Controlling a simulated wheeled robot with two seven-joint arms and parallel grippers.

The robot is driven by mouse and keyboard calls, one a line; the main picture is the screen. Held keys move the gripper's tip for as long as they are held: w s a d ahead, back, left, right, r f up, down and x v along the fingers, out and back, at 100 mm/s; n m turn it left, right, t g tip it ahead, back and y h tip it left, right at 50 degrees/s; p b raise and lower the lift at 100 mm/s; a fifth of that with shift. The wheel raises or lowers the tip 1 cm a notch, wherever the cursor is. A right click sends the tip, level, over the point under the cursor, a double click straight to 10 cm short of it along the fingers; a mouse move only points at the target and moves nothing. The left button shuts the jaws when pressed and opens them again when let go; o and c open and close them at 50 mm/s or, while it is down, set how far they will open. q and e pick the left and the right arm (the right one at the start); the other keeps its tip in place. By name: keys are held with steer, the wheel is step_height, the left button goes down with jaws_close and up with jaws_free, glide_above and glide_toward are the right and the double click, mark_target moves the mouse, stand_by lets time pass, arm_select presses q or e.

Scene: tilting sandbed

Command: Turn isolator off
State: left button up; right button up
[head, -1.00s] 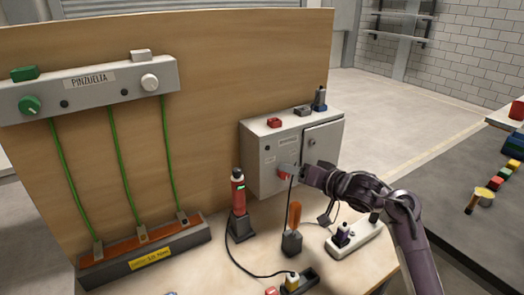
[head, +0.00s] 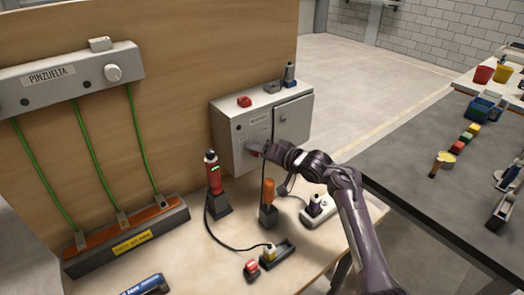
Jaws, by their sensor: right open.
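The grey isolator box (head: 236,160) is fixed to the wooden panel, with a door on its right half. A rotary handle, seen as red a second ago, is on its front left half and is now mostly hidden behind my right gripper (head: 257,150). My right gripper is open, with its fingers at the handle. I cannot tell whether they touch it, nor which way the handle points. My left gripper is not in view.
A red tester (head: 213,178) stands on the bench left of my arm. An orange-handled tool (head: 268,191) and a white socket strip (head: 320,210) are below my arm. A cable crosses the bench.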

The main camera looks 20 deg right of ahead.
steer(key=c, duration=1)
steer(key=shift+n, duration=0.3)
steer(key=shift+s+a+n+t+h, duration=0.15)
steer(key=shift+n+h, duration=0.5)
steer(key=shift+n, duration=0.45)
steer(key=shift+w+a+n+t+h, duration=0.15)
steer(key=shift+n+h, duration=0.5)
steer(key=shift+n, duration=0.45)
steer(key=shift+s+d, duration=0.1)
steer(key=o, duration=1)
